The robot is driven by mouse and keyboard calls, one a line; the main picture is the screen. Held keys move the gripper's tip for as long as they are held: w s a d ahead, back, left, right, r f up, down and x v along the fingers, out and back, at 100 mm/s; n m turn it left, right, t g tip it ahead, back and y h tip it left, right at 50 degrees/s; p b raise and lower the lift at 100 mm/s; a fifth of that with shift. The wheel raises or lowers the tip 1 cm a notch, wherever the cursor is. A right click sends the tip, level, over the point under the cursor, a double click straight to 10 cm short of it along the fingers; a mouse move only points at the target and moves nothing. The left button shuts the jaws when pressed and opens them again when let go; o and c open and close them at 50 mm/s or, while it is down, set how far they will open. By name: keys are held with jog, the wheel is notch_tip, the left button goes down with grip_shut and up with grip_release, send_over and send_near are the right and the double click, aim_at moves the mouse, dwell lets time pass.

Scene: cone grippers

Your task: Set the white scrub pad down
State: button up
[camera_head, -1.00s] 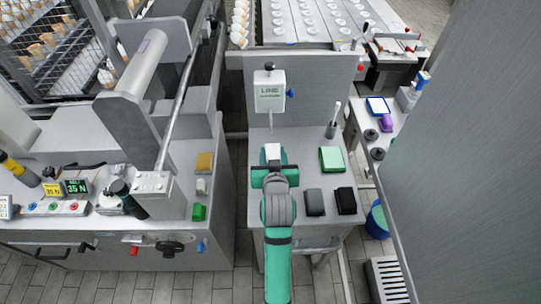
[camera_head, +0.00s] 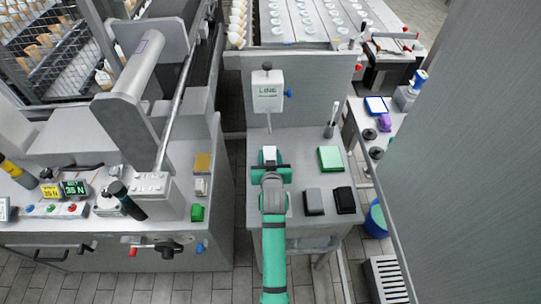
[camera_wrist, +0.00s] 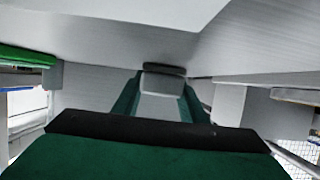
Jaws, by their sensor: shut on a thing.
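The white scrub pad (camera_head: 269,152) is at the tip of my green gripper (camera_head: 270,162), over the left part of the grey table in the head view. My gripper is shut on it. In the wrist view the pad (camera_wrist: 162,83) shows pale grey between the two green fingers. The pad looks close to the tabletop (camera_head: 310,165), but I cannot tell whether it touches. Its underside is hidden.
A green pad (camera_head: 330,159) lies to the right of my gripper. The table's left edge is close.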

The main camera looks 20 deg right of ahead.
jog(key=shift+s+f, duration=0.15)
jog(key=shift+f, duration=0.05)
jog(key=shift+s+f, duration=0.15)
jog(key=shift+f, duration=0.35)
jog(key=o, duration=1)
jog(key=shift+f, duration=0.1)
jog(key=shift+d, duration=0.1)
jog(key=shift+r, duration=0.5)
jog(key=v, duration=1.2)
jog(key=shift+r, duration=0.4)
jog(key=shift+w, duration=0.3)
